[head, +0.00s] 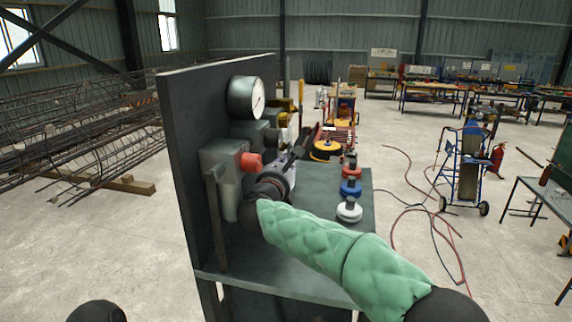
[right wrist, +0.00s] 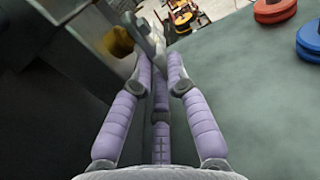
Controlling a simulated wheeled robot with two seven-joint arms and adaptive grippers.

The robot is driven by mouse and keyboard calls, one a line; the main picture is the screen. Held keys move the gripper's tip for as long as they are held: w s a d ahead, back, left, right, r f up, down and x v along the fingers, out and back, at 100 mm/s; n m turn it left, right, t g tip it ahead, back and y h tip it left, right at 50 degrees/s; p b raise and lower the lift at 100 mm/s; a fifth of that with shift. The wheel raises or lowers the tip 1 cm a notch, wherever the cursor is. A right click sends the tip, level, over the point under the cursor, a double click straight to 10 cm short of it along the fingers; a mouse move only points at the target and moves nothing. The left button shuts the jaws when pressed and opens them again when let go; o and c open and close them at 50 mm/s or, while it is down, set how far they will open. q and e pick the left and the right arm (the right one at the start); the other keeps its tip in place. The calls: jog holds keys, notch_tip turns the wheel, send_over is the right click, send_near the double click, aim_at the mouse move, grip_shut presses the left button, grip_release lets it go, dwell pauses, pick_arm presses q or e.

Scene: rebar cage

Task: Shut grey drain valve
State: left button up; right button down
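A grey flat lever (right wrist: 153,38), which looks like the drain valve's handle, shows at the fingertips of my right gripper (right wrist: 159,58) in the right wrist view. The fingers reach forward, with the lever between or just beyond their tips; I cannot tell whether they grip it. In the head view, my right gripper (head: 290,160) is in front of the dark upright panel (head: 186,150), and the arm hides most of the valve. Whether the valve is open or shut cannot be seen. My left gripper is not in view.
A pressure gauge (head: 246,98) and a grey box (head: 222,170) with a red knob (head: 250,162) are on the panel. Red (head: 350,160), blue (head: 351,187) and white (head: 349,210) handwheels stand on the shelf (head: 290,278). A yellow part (right wrist: 117,40) is left of the fingers.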

jog(key=shift+s+r+g+p, duration=0.15)
jog(key=shift+r+g+p, duration=0.25)
jog(key=shift+p, duration=0.6)
jog(key=shift+f+g+p, duration=0.15)
jog(key=shift+g+p, duration=0.15)
jog(key=shift+p, duration=0.05)
jog(key=shift+f, duration=0.1)
jog(key=c, duration=1.5)
grip_release()
jog(key=v, duration=1.2)
